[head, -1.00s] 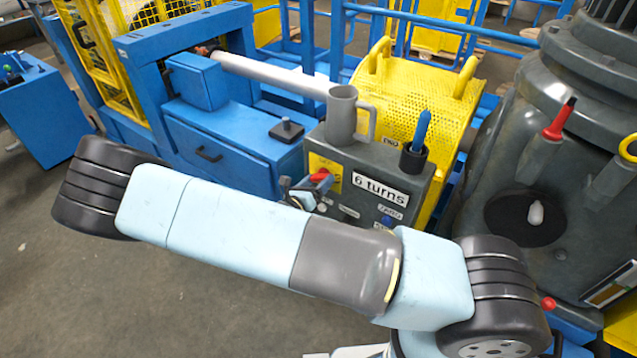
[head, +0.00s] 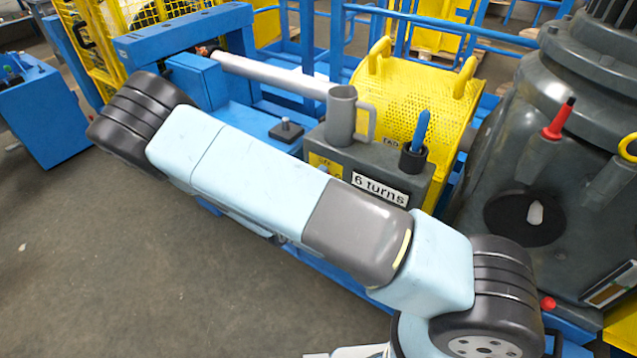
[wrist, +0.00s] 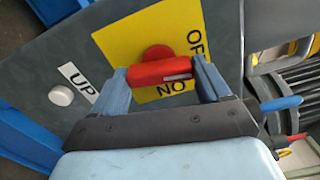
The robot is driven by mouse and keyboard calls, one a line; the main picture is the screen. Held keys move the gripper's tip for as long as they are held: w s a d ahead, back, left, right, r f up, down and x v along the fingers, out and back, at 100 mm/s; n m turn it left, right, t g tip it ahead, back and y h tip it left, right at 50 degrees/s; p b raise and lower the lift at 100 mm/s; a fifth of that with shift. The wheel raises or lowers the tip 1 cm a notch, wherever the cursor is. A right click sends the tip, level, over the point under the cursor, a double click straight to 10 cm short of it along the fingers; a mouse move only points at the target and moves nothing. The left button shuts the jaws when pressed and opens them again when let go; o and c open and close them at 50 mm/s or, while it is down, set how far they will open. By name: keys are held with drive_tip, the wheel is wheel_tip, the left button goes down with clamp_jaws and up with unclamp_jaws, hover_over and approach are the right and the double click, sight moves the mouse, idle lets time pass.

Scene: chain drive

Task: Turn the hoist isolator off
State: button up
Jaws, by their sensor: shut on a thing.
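The hoist isolator is a red handle (wrist: 160,73) with a white mark near its right end, on a yellow plate (wrist: 120,38) on a grey box (head: 345,158). In the wrist view the plate, tilted in the picture, reads "ON" just below the mark and "OF", partly hidden, at upper right. My gripper (wrist: 160,78) has one blue finger at each end of the handle and is shut on it. In the head view my arm hides the handle and my gripper; a corner of the yellow plate (head: 318,161) shows.
A white button (wrist: 61,95) beside an "UP" label (wrist: 78,80) sits left of the plate. On the box stand a grey mug-shaped part (head: 341,118) and a blue-handled tool in a black holder (head: 412,160). A yellow perforated guard (head: 405,100) stands behind. Open floor (head: 120,270) lies at left.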

drive_tip(key=shift+a+f+n, duration=0.1)
drive_tip(key=shift+n, duration=0.9)
drive_tip(key=o, duration=1)
drive_tip(key=v, duration=1.3)
drive_tip(key=shift+s+a, duration=0.2)
drive_tip(key=shift+s, duration=0.05)
